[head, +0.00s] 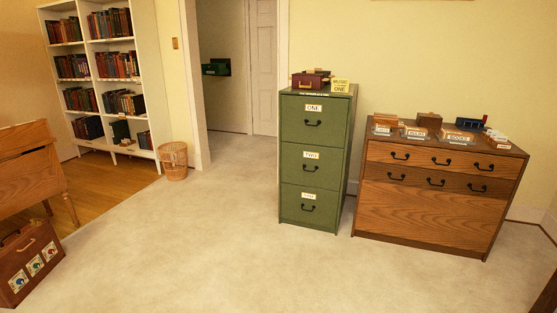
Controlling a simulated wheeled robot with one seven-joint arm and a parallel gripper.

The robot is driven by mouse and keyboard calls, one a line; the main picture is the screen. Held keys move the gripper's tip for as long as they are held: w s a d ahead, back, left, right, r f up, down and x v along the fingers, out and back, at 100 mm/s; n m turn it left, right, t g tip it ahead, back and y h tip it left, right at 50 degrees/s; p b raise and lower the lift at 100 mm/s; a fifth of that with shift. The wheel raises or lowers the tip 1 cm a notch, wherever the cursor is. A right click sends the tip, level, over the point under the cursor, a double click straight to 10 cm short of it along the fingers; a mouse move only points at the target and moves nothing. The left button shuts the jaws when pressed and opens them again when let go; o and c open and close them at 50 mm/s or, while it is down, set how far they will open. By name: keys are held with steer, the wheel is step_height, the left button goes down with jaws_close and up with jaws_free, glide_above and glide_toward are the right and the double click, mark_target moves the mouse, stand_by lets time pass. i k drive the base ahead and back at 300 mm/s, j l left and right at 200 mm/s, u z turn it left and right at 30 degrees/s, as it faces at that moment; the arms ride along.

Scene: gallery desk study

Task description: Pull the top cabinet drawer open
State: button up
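A green filing cabinet (349,150) stands against the far wall near the middle of the head view. Its top drawer (290,115) has a label reading ONE and a dark pull handle (312,123). The middle drawer (292,168) is labelled TWO, and the bottom drawer (290,205) has a label too small to read. All of its drawers look shut. My gripper is not in view.
A wooden chest (420,211) with several handles and small items on top stands right of the cabinet. A wastebasket (173,161), bookshelf (141,67), desk (25,160) and brown case (15,272) are left. Carpet (210,240) before the cabinet is clear.

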mark_target(308, 120)
steer(key=i, duration=1.25)
steer(key=i+j+z, duration=0.1)
steer(key=i, duration=1.2)
steer(key=i+j, duration=0.15)
steer(key=i, duration=1.1)
